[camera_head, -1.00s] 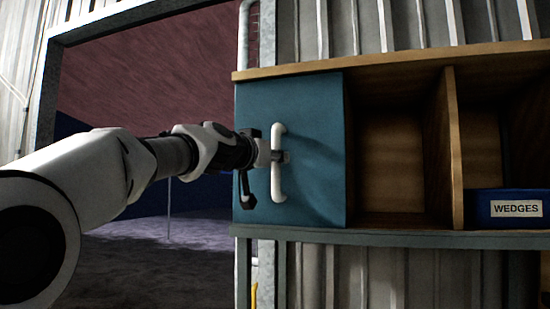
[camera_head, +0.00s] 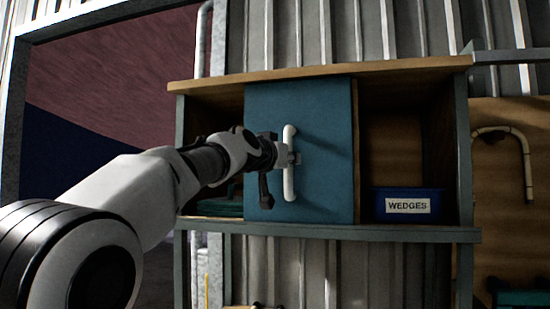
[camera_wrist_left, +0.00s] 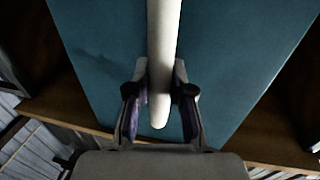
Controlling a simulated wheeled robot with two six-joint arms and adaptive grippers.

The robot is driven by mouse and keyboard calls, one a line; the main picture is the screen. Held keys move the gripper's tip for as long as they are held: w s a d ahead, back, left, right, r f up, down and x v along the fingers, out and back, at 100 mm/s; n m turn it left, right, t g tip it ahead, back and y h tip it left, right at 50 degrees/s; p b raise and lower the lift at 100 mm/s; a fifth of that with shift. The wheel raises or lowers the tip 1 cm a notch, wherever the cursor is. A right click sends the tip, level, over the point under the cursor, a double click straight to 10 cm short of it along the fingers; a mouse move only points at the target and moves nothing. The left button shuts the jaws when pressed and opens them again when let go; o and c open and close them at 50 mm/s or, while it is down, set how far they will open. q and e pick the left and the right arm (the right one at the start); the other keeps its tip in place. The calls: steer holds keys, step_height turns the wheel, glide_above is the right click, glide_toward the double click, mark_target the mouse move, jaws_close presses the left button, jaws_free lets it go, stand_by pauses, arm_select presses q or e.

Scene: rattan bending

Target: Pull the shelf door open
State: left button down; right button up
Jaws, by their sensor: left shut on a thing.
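The shelf door is a flat teal panel (camera_head: 325,110) standing in front of the middle of the wooden shelf (camera_head: 320,76). A white upright bar handle (camera_head: 289,183) is fixed on it. My left gripper (camera_head: 287,157) is shut on the handle at about mid-height. In the left wrist view, the fingers (camera_wrist_left: 160,82) sit on either side of the white handle (camera_wrist_left: 163,35), with the teal door (camera_wrist_left: 230,65) behind. The left compartment (camera_head: 215,125) is uncovered, with a dark green item (camera_head: 222,207) low inside, partly hidden by my arm. My right gripper is not in view.
A blue bin labelled WEDGES (camera_head: 408,204) stands in the right compartment. A wooden board (camera_head: 500,230) with a bent cane (camera_head: 525,165) is at the far right. A doorway opens at the left.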

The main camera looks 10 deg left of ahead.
arm_select(q)
steer(key=shift+d, duration=0.85)
steer(key=c, duration=1.2)
jaws_free()
steer(key=shift+c, duration=0.2)
steer(key=shift+o, duration=1.2)
steer(key=shift+w, duration=0.1)
steer(key=shift+a, duration=0.15)
steer(key=v, duration=0.7)
steer(key=shift+f, duration=0.2)
